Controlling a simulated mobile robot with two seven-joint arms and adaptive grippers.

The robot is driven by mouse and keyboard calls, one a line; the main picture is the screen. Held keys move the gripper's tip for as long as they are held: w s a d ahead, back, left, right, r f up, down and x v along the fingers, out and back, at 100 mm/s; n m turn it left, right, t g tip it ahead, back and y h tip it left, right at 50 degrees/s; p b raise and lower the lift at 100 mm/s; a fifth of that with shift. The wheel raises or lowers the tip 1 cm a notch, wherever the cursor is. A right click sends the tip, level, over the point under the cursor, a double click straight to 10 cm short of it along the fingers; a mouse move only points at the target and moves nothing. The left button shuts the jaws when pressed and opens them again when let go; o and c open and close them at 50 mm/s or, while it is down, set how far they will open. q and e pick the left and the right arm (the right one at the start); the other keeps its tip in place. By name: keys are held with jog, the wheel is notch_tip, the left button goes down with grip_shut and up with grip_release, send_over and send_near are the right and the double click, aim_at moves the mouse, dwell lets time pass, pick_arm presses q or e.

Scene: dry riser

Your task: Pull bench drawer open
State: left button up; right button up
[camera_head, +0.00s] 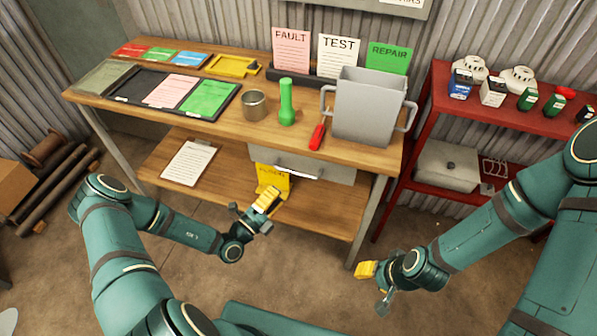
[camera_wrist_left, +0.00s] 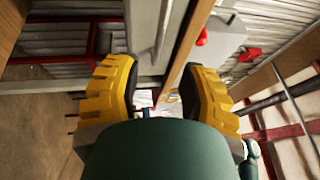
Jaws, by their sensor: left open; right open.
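The bench drawer (camera_head: 325,168) has a grey front under the right part of the wooden bench top and looks shut. Its pale bar handle (camera_head: 292,173) runs along the front. My left gripper (camera_head: 268,200) is open, below and left of the handle and apart from it. In the left wrist view, the yellow fingers of this gripper (camera_wrist_left: 157,78) stand apart with nothing held. The grey drawer front (camera_wrist_left: 143,40) and its handle (camera_wrist_left: 164,30) show beyond them. My right gripper (camera_head: 372,278) is open and empty, low over the floor to the right of the bench.
The bench top (camera_head: 215,125) holds a metal cup (camera_head: 254,104), a green torch-like item (camera_head: 287,102), a red tool (camera_head: 317,137) and a grey two-handled bin (camera_head: 366,108). A red shelf (camera_head: 425,135) stands right.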

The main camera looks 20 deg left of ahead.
aim_at(297, 173)
pick_arm(q)
jog(key=b+x, duration=0.1)
jog(key=x, duration=0.9)
grip_shut()
